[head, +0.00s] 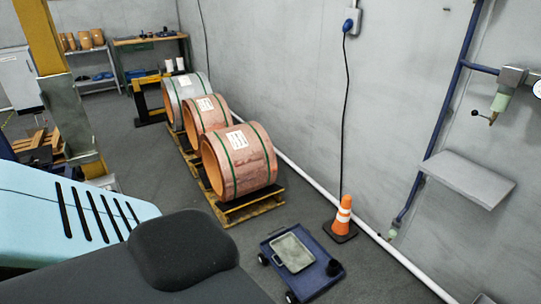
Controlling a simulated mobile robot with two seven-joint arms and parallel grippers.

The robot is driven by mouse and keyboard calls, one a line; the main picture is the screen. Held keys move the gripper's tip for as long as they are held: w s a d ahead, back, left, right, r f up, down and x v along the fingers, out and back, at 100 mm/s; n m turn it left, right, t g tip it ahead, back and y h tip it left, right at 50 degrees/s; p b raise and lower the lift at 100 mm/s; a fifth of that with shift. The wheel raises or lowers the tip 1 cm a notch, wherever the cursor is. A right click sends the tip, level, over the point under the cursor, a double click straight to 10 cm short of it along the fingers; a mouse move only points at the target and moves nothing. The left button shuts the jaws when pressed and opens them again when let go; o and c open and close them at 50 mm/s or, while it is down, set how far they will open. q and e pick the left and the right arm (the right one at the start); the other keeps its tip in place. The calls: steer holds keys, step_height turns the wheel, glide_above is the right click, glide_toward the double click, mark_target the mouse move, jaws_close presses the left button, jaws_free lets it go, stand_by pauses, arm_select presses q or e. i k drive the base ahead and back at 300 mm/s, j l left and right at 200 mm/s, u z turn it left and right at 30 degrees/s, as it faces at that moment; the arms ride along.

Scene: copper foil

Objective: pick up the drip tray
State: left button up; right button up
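A shallow grey metal tray (293,252), which looks like the drip tray, lies on a low blue wheeled dolly (316,284) on the floor. The tray is seen from above and looks empty. It sits towards the far left part of the dolly's deck. Neither of my grippers shows in the head view, and nothing is seen touching the tray.
An orange and white cone (342,217) stands behind the dolly near the wall. Copper coils (241,162) rest on wooden pallets (252,207). A wall shelf (468,180) is below a tap (499,103). A light-blue slotted housing (60,220) and a black padded shape (181,248) fill the lower left.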

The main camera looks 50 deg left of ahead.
mark_target(292, 252)
steer(key=u, duration=1.3)
